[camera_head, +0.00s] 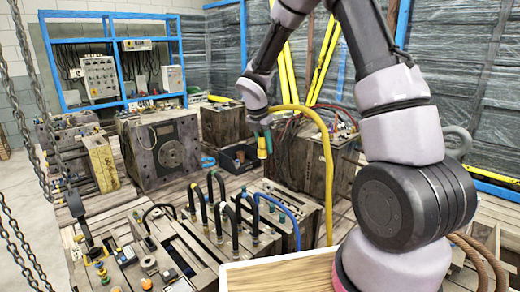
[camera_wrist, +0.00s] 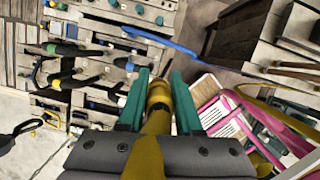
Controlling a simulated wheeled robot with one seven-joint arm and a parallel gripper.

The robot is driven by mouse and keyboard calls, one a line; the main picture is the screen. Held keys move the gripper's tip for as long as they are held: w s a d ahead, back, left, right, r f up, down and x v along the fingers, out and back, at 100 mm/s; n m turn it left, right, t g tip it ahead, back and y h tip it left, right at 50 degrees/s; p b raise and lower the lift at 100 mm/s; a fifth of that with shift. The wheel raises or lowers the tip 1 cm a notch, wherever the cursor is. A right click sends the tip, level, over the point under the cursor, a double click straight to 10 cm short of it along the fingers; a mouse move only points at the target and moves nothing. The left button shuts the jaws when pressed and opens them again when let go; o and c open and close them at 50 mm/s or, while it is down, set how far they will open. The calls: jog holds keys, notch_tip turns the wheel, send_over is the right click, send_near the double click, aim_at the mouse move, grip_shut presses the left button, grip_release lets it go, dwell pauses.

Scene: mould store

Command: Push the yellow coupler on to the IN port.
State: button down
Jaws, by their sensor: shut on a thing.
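My gripper (camera_head: 264,133) has teal fingers and hangs above the mould blocks in the middle of the head view. It is shut on the yellow coupler (camera_head: 262,148), which points down below the fingertips. In the wrist view the coupler (camera_wrist: 159,95) lies between the two teal fingers (camera_wrist: 158,98). A yellow hose (camera_head: 322,125) arches from the gripper to the right and down. The coupler is in the air, apart from the blocks. I cannot tell which fitting is the IN port; no label is readable.
Black hoses (camera_head: 235,212) and a blue hose (camera_head: 290,215) loop up from the wooden-looking blocks below the gripper. A large block with a round plate (camera_head: 170,153) stands to the left. Chains (camera_head: 35,130) hang at the far left. A wooden board (camera_head: 280,275) is at the front.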

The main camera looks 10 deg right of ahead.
jog(key=w+d, duration=0.7)
jog(key=w, duration=0.1)
notch_tip(320, 180, down, 40)
jog(key=shift+s+a+r, duration=0.1)
jog(key=shift+s, duration=0.05)
dwell(2.2)
jog(key=shift+f, duration=1.3)
dwell(1.9)
